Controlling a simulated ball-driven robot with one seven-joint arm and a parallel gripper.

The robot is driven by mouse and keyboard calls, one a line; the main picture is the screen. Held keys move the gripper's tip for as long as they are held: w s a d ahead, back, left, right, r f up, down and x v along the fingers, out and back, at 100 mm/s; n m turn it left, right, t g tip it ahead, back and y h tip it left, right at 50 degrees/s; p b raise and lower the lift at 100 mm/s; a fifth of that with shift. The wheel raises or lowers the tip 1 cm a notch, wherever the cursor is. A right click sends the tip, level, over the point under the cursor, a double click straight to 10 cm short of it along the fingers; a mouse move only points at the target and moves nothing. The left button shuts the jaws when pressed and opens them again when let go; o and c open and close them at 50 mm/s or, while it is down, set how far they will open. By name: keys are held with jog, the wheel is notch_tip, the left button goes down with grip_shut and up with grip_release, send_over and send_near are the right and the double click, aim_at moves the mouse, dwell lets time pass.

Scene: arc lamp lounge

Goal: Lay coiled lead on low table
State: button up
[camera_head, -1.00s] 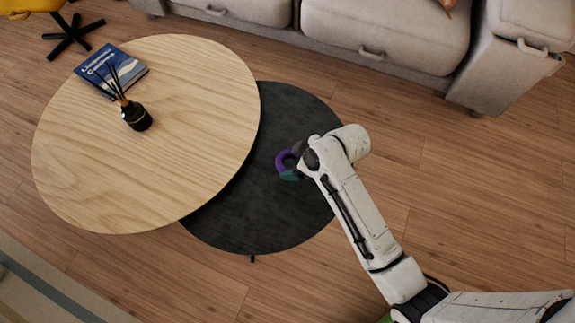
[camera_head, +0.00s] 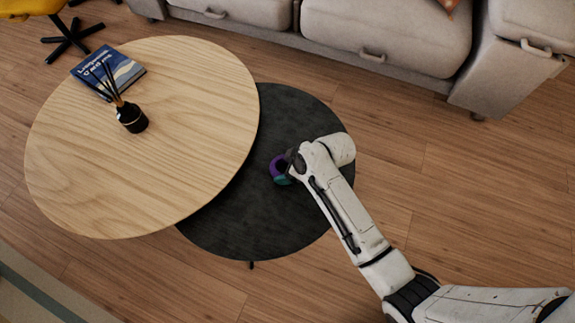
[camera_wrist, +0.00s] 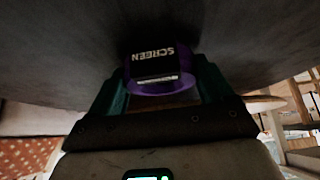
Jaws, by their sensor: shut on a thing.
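The coiled lead is a purple ring (camera_head: 278,167) in the head view, seen over the dark round low table (camera_head: 240,225). In the wrist view the purple lead (camera_wrist: 188,92) carries a black label reading "SCREEN". My gripper (camera_wrist: 160,98) is shut on the lead, with a teal finger on each side of it. In the head view my gripper (camera_head: 284,178) is partly hidden by my wrist. The dark table surface (camera_wrist: 60,50) fills the upper wrist view. I cannot tell whether the lead touches it.
A larger light wooden round table (camera_head: 150,195) overlaps the dark table's left side. It bears a blue book (camera_head: 125,72) and a black reed diffuser (camera_head: 132,118). A beige sofa (camera_head: 390,30) stands behind. The dark table is bare around the lead.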

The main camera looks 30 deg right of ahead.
jog(key=o, duration=1)
jog(key=shift+c, duration=0.2)
jog(key=shift+r, duration=0.2)
jog(key=p+v, duration=0.4)
jog(key=v, duration=0.8)
jog(key=s+d+r+m+g+h, duration=0.1)
jog(key=s+m+g+h, duration=0.1)
jog(key=s, duration=0.7)
jog(key=s+d+r+m+g+h, duration=0.2)
jog(key=s+m, duration=0.3)
jog(key=s, duration=0.4)
jog(key=shift+s+d+m, duration=0.25)
jog(key=shift+d+m, duration=0.05)
